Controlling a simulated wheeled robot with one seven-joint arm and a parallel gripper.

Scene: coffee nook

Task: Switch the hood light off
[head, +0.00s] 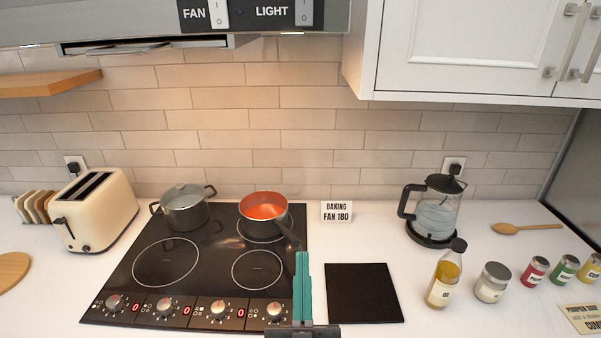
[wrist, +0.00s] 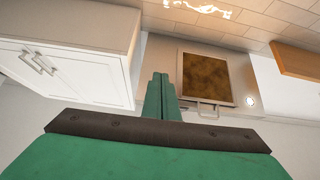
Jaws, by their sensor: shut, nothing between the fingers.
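The range hood (head: 120,22) spans the top left of the head view. The panel is cut by the picture's top edge. In the wrist view the hood's underside shows a brown filter (wrist: 207,78) and a bright lamp (wrist: 250,101). My gripper (head: 302,256) has teal fingers pressed together, empty and pointing up, well below the LIGHT switch in the head view. The fingers also show in the wrist view (wrist: 161,76).
White wall cabinets (head: 460,45) are right of the hood. Below are a cooktop (head: 200,260) with a grey pot (head: 184,210) and an orange pan (head: 264,207), a toaster (head: 97,210), a kettle (head: 434,215) and several jars. A wooden shelf (head: 45,84) is at left.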

